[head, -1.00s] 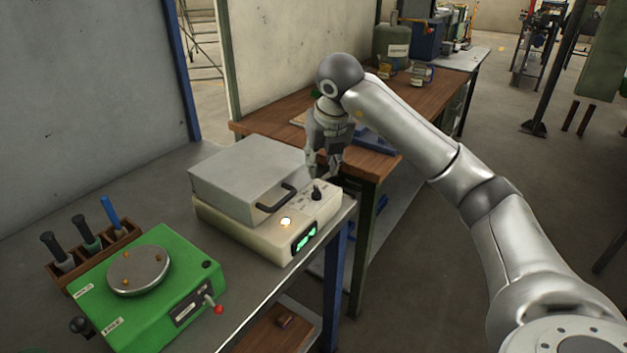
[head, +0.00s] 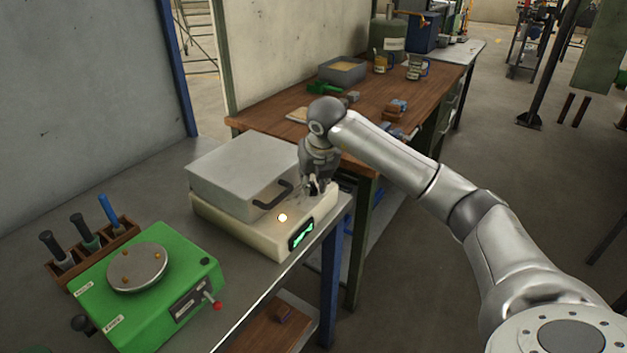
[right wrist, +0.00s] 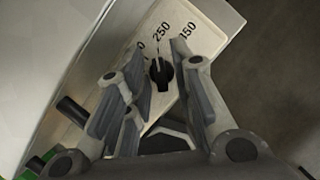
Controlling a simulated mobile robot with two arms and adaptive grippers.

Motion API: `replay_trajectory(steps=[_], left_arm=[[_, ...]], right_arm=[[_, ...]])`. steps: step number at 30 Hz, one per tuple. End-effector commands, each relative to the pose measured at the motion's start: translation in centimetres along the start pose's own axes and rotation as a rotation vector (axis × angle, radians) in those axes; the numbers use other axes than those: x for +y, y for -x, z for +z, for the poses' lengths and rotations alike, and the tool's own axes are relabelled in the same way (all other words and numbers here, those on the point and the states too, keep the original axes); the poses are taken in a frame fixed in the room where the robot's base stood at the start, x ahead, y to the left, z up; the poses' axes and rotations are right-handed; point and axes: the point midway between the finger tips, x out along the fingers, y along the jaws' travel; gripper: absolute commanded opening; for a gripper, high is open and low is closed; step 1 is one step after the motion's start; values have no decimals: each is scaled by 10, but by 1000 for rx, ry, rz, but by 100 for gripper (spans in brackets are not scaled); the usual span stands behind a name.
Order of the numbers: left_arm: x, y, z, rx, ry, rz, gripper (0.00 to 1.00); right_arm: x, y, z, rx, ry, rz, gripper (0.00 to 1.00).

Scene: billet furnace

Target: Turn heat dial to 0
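The billet furnace (head: 243,174) is a cream box with a grey lid, a black handle (head: 273,195), a lit lamp and a green display (head: 301,233). Its black heat dial (right wrist: 160,74) shows in the right wrist view on a pale panel marked 250 and 450. The dial's pointer is near 250; another mark to the left is partly hidden by a finger. My right gripper (right wrist: 155,95) is open, with its fingers on either side of the dial; contact cannot be told. In the head view my right gripper (head: 316,186) hides most of the dial. My left gripper is not in view.
A green device (head: 150,290) with a round metal plate and a red-tipped lever stands at the front left, beside a wooden tool rack (head: 85,255). A wooden bench (head: 365,100) with a grey tray and mugs lies behind.

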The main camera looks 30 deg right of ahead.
Motion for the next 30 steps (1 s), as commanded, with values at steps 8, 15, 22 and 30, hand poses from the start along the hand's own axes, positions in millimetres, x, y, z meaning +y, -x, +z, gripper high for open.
replay_trajectory(steps=[8,15,22,30], left_arm=[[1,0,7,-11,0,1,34],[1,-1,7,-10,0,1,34],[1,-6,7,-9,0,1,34],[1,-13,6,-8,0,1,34]], right_arm=[[0,0,0,0,0,0,0],[0,0,0,0,17,7,0],[-1,-1,0,-1,107,44,0],[-2,-1,0,0,316,131,0]])
